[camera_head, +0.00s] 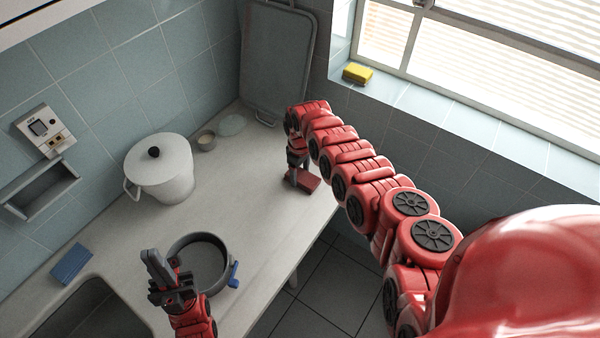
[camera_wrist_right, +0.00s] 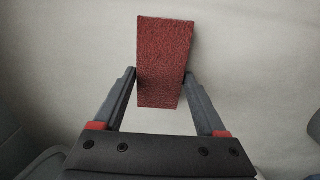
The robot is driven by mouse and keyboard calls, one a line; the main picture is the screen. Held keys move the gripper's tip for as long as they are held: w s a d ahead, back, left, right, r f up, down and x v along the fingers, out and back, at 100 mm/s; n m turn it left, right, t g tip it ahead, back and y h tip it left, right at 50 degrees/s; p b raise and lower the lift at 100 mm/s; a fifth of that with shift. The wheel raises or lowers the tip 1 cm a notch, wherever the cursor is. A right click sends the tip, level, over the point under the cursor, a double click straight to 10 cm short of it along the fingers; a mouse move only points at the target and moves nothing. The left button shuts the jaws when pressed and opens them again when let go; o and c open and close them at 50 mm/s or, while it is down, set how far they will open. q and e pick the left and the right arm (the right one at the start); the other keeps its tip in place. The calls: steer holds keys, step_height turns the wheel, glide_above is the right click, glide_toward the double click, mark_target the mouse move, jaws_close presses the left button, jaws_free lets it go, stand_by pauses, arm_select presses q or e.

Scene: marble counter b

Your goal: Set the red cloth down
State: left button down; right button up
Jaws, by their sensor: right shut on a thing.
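The red cloth (camera_head: 304,181) is a small, flat, folded block at the counter's right part, near the front edge. My right gripper (camera_head: 291,174) points down over it. In the right wrist view the cloth (camera_wrist_right: 164,50) sits between the two fingertips (camera_wrist_right: 160,78), which are shut on its sides. I cannot tell whether its underside touches the counter. My left gripper (camera_head: 156,268) is in front of the grey pan, apart from the cloth. I cannot tell if its fingers are open or shut.
The pale counter (camera_head: 235,200) is bare around the cloth. A blue sponge (camera_head: 72,263) lies by the sink; a yellow one (camera_head: 357,73) on the sill.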

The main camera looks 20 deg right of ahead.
steer(key=shift+f, duration=0.2)
steer(key=o, duration=1.1)
steer(key=shift+o, duration=0.2)
steer(key=shift+r, duration=0.15)
